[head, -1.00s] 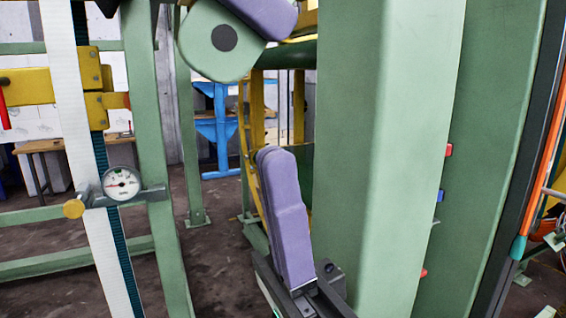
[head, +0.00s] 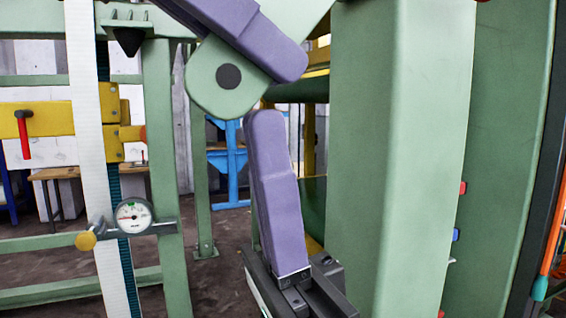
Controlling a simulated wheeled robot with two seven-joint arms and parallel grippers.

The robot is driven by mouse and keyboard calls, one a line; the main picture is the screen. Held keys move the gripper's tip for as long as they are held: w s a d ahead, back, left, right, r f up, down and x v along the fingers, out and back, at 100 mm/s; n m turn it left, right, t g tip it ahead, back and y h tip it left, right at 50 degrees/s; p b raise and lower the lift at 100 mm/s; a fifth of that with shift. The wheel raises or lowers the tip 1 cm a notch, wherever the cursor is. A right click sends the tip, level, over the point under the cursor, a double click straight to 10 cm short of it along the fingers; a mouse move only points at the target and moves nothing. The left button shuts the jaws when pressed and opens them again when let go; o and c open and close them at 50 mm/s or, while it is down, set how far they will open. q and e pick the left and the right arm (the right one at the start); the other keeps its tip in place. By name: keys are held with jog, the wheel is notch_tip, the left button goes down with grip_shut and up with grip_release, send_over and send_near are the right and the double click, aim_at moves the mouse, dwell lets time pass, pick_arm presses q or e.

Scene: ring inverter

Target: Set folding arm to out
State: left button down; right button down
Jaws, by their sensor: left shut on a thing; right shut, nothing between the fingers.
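A green part with a rounded end and a dark round pivot (head: 212,91) hangs at the top middle of the head view. It may be the folding arm, but its upper portion is cut off by the frame. My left gripper (head: 285,62), with purple fingers, comes in from the top left and lies across this green part. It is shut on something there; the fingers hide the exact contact. My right gripper (head: 264,118), also purple, points up below the green part. Its fingers are together and empty, with a small gap between its tips and the green part.
A wide green column (head: 395,160) stands close to the right of both grippers. A round dial gauge (head: 133,216) and a white ribbed strip (head: 84,150) are at the left, beside a green post (head: 165,170). A blue stand (head: 230,165) is farther back.

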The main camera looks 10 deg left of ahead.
pick_arm(q)
jog(key=shift+w+d+f, duration=0.1)
jog(key=shift+d+f, duration=0.1)
jog(key=shift+f, duration=0.05)
jog(key=c, duration=1.8)
grip_release()
jog(key=shift+w+d, duration=0.1)
jog(key=shift+w, duration=0.05)
jog(key=shift+c, duration=0.2)
